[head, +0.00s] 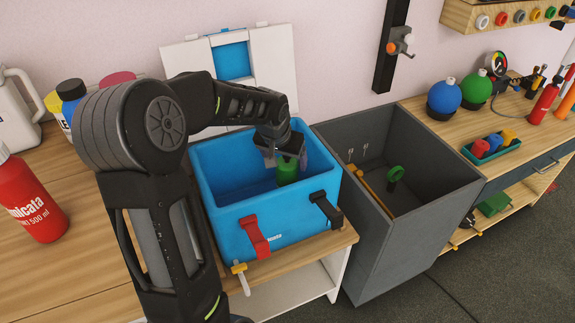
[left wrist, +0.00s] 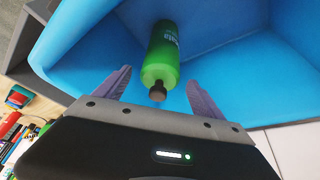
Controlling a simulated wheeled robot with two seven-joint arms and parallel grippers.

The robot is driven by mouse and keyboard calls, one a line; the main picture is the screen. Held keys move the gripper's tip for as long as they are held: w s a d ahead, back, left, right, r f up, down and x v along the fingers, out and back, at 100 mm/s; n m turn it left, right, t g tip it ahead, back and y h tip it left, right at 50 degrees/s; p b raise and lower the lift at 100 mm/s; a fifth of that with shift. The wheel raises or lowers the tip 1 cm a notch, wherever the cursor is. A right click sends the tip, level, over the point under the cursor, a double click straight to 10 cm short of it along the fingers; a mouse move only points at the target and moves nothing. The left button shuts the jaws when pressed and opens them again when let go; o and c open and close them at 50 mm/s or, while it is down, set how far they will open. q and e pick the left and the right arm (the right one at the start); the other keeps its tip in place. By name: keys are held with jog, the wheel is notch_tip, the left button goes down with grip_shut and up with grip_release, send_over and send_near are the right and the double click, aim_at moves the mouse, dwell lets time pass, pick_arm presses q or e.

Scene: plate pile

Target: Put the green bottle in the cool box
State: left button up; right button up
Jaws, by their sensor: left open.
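The green bottle (head: 287,170) is inside the blue cool box (head: 235,220), which stands open on the wooden bench. In the left wrist view the bottle (left wrist: 162,55) shows its dark cap toward my gripper, with blue cool box walls (left wrist: 220,75) around it. My left gripper (head: 284,158) reaches down into the box above the bottle. In the left wrist view its two fingers (left wrist: 158,90) are spread apart, with the bottle's cap end between them and a gap on each side. The bottle's base is hidden in the head view. My right gripper is not in view.
A grey open bin (head: 445,215) stands right beside the cool box, holding a green-ended tool. The white and blue lid (head: 275,60) leans on the wall behind. A red bottle (head: 30,195) stands at left. Blue and green round flasks (head: 445,93) stand on the right bench.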

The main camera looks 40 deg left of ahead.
pick_arm(q)
jog(key=v, duration=0.5)
jog(key=shift+s+r, duration=0.1)
jog(key=shift+r, duration=0.2)
